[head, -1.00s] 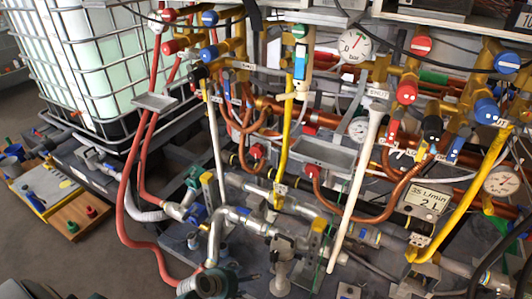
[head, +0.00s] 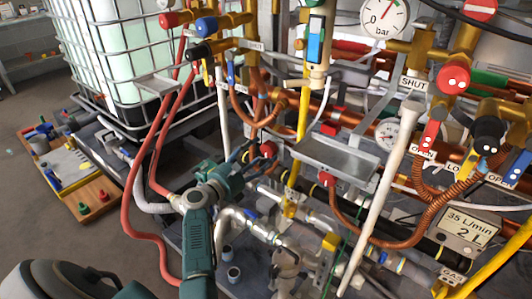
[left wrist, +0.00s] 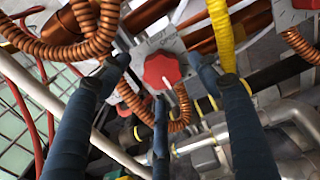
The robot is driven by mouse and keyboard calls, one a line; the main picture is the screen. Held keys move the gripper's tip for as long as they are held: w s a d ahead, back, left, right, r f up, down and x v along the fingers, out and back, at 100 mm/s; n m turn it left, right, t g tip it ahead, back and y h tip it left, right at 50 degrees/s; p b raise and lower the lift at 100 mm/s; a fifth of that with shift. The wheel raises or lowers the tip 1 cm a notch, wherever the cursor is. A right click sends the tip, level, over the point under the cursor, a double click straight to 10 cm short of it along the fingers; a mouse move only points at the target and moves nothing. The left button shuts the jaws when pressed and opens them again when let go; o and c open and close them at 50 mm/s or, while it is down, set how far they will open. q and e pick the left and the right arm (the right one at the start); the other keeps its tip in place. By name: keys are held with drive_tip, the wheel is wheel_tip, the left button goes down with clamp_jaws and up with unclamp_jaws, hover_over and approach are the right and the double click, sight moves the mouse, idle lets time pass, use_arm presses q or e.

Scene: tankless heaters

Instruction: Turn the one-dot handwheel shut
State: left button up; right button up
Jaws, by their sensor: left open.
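A red handwheel (head: 268,148) sits low among the copper pipes in the head view. A second red handwheel (head: 326,178) is to its right, lower down. No dot mark can be made out on either. My left gripper (head: 250,161) is open, its fingers pointing toward the first handwheel and close to it. In the left wrist view a red lobed handwheel (left wrist: 161,69) on a grey plate shows between and beyond the spread fingers of my left gripper (left wrist: 165,78). No finger is clearly touching it. My right gripper is not in view.
Coiled copper pipe (left wrist: 90,35) runs close to the fingers. A yellow hose (head: 303,110), a white pole (head: 385,190) and red hoses (head: 158,145) cross the area. A caged tank (head: 115,45) stands left.

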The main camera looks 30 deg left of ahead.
sight(266, 149)
use_arm(q)
drive_tip(key=shift+w+d, duration=0.1)
drive_tip(key=shift+w, duration=1.6)
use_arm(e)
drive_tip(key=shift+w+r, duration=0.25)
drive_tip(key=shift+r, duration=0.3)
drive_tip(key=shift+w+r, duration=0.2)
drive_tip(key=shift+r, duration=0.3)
use_arm(q)
drive_tip(key=c, duration=1.1)
drive_tip(key=shift+c, duration=0.2)
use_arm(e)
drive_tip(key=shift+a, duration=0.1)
use_arm(q)
drive_tip(key=shift+r+m+b, duration=0.2)
drive_tip(key=shift+m+b, duration=0.1)
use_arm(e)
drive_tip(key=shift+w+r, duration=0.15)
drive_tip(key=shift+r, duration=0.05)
